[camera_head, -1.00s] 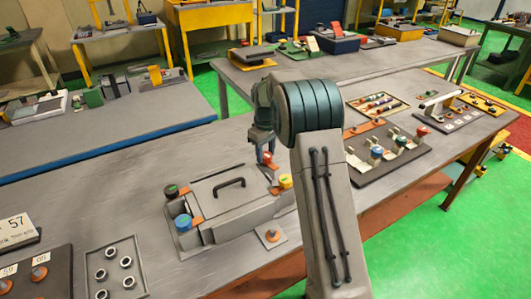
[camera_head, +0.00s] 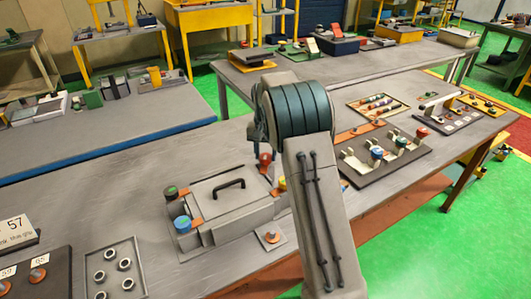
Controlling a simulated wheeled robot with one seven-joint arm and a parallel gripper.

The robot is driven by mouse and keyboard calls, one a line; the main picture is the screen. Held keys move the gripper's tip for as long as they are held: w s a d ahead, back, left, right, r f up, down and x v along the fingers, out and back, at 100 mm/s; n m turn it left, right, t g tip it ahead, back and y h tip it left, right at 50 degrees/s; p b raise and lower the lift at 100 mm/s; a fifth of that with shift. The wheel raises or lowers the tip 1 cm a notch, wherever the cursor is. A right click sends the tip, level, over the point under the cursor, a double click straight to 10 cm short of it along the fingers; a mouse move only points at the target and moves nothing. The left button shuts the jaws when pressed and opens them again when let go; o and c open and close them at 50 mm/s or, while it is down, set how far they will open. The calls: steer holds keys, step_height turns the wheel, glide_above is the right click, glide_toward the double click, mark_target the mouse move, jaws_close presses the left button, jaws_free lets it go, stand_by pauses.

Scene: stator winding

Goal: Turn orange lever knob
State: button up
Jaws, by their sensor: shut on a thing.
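A grey box (camera_head: 232,205) with a black handle (camera_head: 229,184) stands on the workbench. Knobs on orange levers sit at its corners. An orange-red knob (camera_head: 265,159) is at its far right corner. My gripper (camera_head: 263,148) points down and is shut on this knob from above; my arm hides part of the fingers. A yellow knob (camera_head: 281,184) is at the near right corner, partly behind my forearm. A green-topped knob (camera_head: 171,192) and a blue knob (camera_head: 183,223) are on the left side.
A dark panel (camera_head: 385,160) with white levers and coloured knobs lies right of my arm. A tray of rings (camera_head: 118,270) and a sign marked 57 (camera_head: 16,230) lie at the left.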

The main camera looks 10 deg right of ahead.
steer(key=m, duration=0.4)
steer(key=shift+w+r+m, duration=0.15)
steer(key=shift+r+m, duration=0.15)
steer(key=m, duration=0.4)
steer(key=shift+p, duration=0.4)
steer(key=shift+m, duration=0.3)
steer(key=o, duration=0.7)
steer(key=shift+o, duration=1.3)
steer(key=shift+a, duration=0.1)
steer(key=shift+f, duration=0.15)
